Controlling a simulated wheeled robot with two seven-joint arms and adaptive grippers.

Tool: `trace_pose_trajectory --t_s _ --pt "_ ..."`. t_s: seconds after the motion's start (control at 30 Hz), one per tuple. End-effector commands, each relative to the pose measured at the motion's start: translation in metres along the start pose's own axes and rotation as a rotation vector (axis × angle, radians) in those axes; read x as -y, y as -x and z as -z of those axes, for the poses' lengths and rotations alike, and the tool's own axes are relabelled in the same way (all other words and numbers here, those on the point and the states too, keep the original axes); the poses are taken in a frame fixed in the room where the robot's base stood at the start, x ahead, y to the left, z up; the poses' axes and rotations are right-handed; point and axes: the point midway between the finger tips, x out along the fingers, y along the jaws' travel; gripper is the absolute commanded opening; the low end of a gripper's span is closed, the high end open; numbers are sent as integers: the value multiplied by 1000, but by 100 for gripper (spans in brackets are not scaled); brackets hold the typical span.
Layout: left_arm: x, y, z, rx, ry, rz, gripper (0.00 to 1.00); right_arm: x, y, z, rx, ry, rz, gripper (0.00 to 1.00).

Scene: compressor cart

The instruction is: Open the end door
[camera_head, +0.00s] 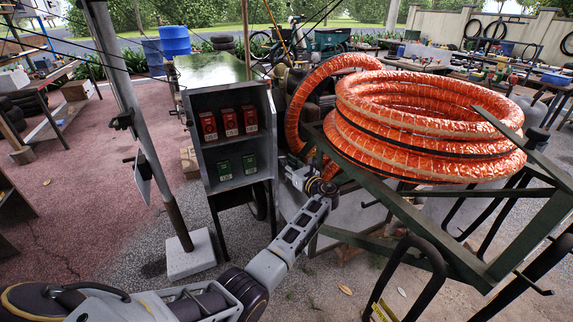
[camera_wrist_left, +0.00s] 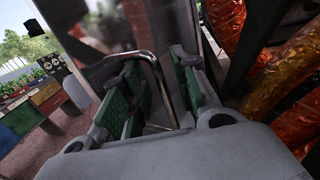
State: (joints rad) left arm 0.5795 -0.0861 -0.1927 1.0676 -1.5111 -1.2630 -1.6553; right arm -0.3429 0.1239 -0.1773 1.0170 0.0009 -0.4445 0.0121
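In the left wrist view a smooth grey panel (camera_wrist_left: 125,42), seemingly the end door, stands just ahead. A thin bent metal handle (camera_wrist_left: 154,78) lies between the two green-padded fingers of my left gripper (camera_wrist_left: 160,92). The fingers are apart on either side of the handle; contact is not clear. In the head view my left gripper (camera_head: 290,168) is small at the right side of a grey cabinet (camera_head: 195,125). The cabinet's shelves show red boxes (camera_head: 229,122) and green boxes (camera_head: 236,167). The handle cannot be made out in the head view. My right gripper is out of view.
A coiled orange hose (camera_head: 425,120) rests on a dark metal frame (camera_head: 540,225) to the right of my left arm. A grey post (camera_head: 150,130) on a concrete block (camera_head: 191,255) stands left of the cabinet. Open reddish ground (camera_head: 85,200) lies farther left.

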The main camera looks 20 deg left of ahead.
Motion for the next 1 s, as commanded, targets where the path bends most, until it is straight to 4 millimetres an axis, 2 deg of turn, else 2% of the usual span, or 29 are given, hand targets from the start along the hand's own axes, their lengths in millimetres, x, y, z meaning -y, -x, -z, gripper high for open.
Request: trace_pose_trajectory --t_s 0.7,1.0 --pt "1 96 1 -1 -1 3 30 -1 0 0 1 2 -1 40" --pt "0 111 1 -1 -2 1 30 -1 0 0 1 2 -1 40"
